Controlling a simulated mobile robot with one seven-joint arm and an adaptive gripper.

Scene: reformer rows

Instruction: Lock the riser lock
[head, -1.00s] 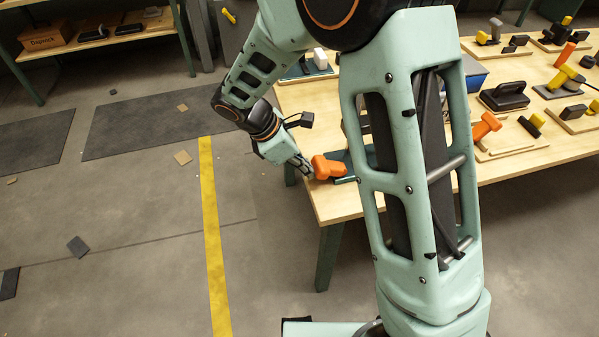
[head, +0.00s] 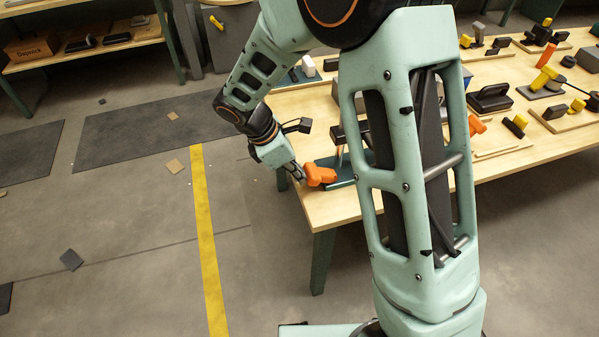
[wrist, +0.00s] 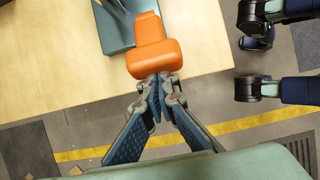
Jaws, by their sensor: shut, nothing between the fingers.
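An orange block-shaped handle (head: 321,174) stands on a teal base (head: 347,167) near the table's left corner; I take it as the riser lock, though no label shows. My arm hides part of the base in the head view. In the wrist view the orange handle (wrist: 153,58) lies just beyond my fingertips, with the teal base (wrist: 117,32) above it. My gripper (wrist: 158,80) is shut and empty, its tips at the handle's near edge; whether they touch I cannot tell. The gripper (head: 299,174) also shows left of the handle in the head view.
The wooden table (head: 326,208) carries several other fixtures, including a black handle block (head: 489,98) and a yellow lever (head: 544,78), to the right. Open floor with a yellow line (head: 203,230) lies left of the table.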

